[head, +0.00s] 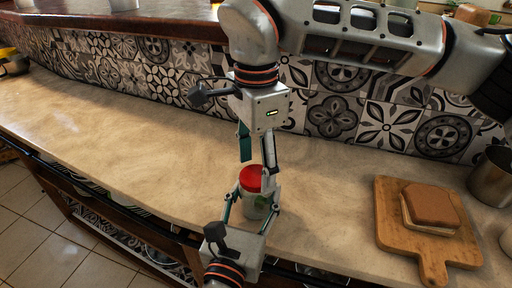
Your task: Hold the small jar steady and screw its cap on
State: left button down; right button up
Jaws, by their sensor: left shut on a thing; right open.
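The small jar (254,208) stands upright near the front edge of the counter. It looks pale with a green patch, and the red cap (250,176) sits at its top; how far it is threaded cannot be told. My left gripper (250,204) reaches in from the bottom of the head view, shut on the jar with a finger on each side. My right gripper (257,170) points down from above, open. One of its fingers is above and left of the cap, the other close by the cap's right side. The fingers partly hide the jar.
The stone counter (130,125) is clear to the left. At right a wooden board (388,222) carries a brown-topped block (432,204), with a metal pot (492,178) behind it. A patterned tile wall (335,115) bounds the back.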

jog(key=shift+f, duration=0.6)
jog(key=c, duration=1.2)
jog(key=m, duration=2.1)
jog(key=o, duration=1.3)
jog(key=shift+o, duration=0.2)
